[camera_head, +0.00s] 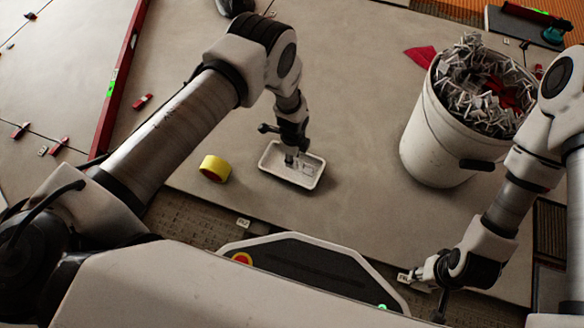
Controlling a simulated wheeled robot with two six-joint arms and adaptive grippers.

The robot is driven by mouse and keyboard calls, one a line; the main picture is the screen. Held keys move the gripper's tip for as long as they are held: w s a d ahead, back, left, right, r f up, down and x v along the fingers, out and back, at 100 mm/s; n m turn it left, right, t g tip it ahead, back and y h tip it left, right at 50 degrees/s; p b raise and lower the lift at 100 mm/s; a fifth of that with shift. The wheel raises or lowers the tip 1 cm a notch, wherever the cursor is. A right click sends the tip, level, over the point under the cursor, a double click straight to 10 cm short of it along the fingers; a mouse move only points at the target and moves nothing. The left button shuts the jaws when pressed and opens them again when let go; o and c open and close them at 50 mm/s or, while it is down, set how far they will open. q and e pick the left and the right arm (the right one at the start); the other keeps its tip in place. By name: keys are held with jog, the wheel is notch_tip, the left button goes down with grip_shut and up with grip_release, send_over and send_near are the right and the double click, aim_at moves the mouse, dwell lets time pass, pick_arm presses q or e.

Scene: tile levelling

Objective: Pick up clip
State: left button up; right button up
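A shallow white tray (268,165) lies on the floor in front of me, with small pale clips (309,169) in it, too small to tell apart. My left gripper (290,158) points down into the tray, its tips at the left of these clips. I cannot tell whether it is open or touches a clip. My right gripper (424,284) is low at the right, near the slab's front edge. A small white clip-like piece (403,278) is at its tip; I cannot tell whether it is gripped. Another small white piece (243,222) sits at the slab edge.
A yellow tape roll (215,168) lies left of the tray. A white bucket (430,140) full of pale clips and some red pieces stands at the right, a red cloth (420,56) behind it. A long red level (121,82) and red wedges (142,102) lie at the left.

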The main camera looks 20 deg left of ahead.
pick_arm(q)
jog(key=shift+f, duration=0.7)
jog(key=shift+r, duration=0.2)
grip_shut()
pick_arm(e)
jog(key=shift+f, duration=0.35)
